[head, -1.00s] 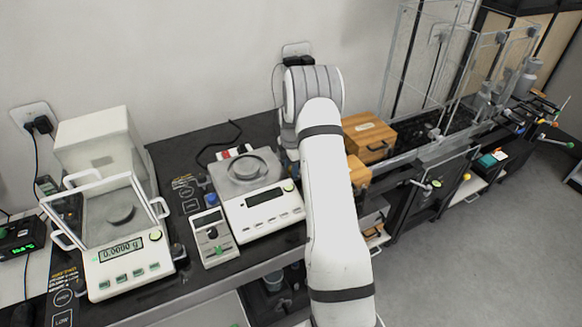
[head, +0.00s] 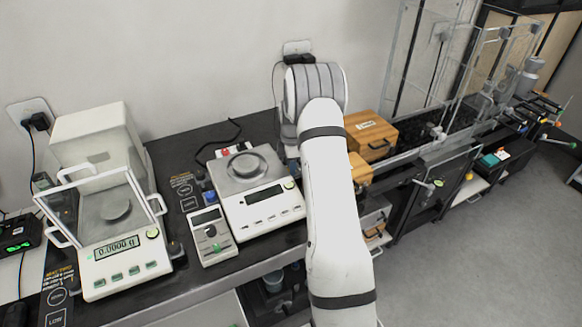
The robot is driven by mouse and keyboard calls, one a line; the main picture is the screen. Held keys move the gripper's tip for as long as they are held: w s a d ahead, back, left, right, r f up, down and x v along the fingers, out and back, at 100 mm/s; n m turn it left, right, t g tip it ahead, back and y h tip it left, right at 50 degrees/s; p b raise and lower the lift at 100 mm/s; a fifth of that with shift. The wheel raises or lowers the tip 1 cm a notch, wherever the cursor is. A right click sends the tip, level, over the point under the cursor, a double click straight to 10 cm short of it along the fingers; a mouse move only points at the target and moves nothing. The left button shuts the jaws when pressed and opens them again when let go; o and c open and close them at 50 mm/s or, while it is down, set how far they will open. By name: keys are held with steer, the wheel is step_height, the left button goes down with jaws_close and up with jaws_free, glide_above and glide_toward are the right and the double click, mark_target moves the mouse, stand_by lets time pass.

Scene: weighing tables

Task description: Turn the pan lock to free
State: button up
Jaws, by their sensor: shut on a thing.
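A grey-white balance (head: 262,208) with a round steel pan (head: 246,165) and a dark, blank display stands near the middle of the bench. On the left is a second balance (head: 120,265) with a glass draft shield and a lit display reading about zero. I cannot make out a pan lock on either balance. My white arm reaches over the bench just right of the middle balance, and its wrist bends down behind the forearm. My gripper's jaws are hidden behind the arm, so what they touch does not show.
A small control box (head: 210,237) with a knob and green button stands left of the middle balance. Wooden boxes (head: 371,137) stand right of my arm, beside a clear-walled enclosure (head: 445,85). The floor at the lower right is open.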

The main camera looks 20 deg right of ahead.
steer(key=o, duration=1)
steer(key=n+p, duration=0.2)
steer(key=shift+r+p, duration=0.3)
steer(key=shift+p, duration=0.1)
steer(key=shift+w+r+n, duration=0.1)
steer(key=shift+n, duration=0.4)
step_height(320, 180, up, 7)
steer(key=shift+f+b, duration=0.2)
steer(key=shift+b, duration=0.8)
steer(key=s+a+r+m+b, duration=0.1)
steer(key=s+a+r+m, duration=0.3)
steer(key=s, duration=0.3)
steer(key=s+a+r+m+t+b, duration=0.1)
steer(key=s+a+r+m, duration=0.3)
steer(key=s, duration=0.3)
steer(key=s+a+r+m+b, duration=0.2)
steer(key=s+a+r+m, duration=0.2)
steer(key=s+a+r, duration=0.2)
steer(key=shift+s+a+t, duration=0.1)
steer(key=shift+s+t, duration=0.3)
steer(key=shift+s, duration=0.25)
